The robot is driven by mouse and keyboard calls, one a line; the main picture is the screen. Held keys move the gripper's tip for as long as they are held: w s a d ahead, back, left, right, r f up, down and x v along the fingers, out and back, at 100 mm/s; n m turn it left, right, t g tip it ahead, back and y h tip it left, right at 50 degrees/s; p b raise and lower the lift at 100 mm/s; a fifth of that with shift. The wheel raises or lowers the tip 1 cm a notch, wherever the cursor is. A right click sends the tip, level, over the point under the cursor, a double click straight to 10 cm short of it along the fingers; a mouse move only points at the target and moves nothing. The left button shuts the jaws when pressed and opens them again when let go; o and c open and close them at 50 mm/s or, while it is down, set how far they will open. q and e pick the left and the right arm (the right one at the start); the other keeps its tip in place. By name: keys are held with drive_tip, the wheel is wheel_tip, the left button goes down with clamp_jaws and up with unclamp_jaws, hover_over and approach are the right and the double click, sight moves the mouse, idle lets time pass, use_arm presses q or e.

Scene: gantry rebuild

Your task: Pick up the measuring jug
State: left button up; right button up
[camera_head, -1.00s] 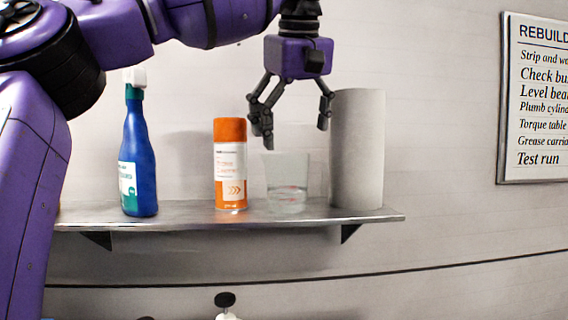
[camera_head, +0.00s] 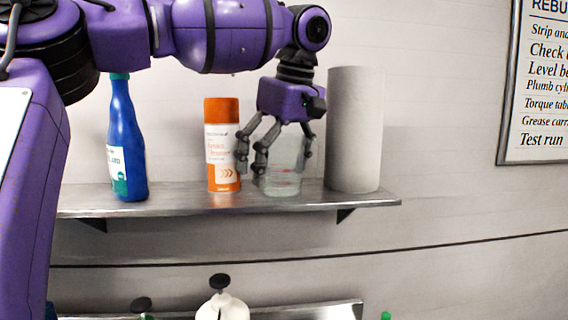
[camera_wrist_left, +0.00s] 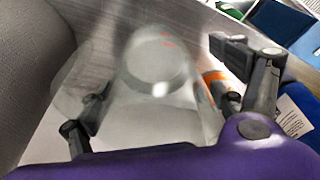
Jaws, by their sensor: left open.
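The measuring jug (camera_head: 280,181) is clear with red markings and stands upright on the wall shelf (camera_head: 180,204). My left gripper (camera_head: 278,165) is open and points down at the jug, its fingers spread on either side of the jug's upper part. In the left wrist view, the jug (camera_wrist_left: 158,75) lies between the fingers of the open gripper, with gaps showing at the sides. I cannot tell whether any finger touches it. My right gripper is not in view.
An orange and white spray can (camera_head: 222,145) stands close left of the jug. A grey-white paper roll (camera_head: 354,130) stands close on its right. A blue bottle (camera_head: 126,140) is further left, with free shelf between it and the can. A sign hangs at right.

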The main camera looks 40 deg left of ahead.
use_arm(q)
drive_tip(key=shift+w, duration=0.1)
drive_tip(key=c, duration=1.5)
drive_tip(key=shift+c, duration=0.2)
drive_tip(key=shift+r, duration=0.15)
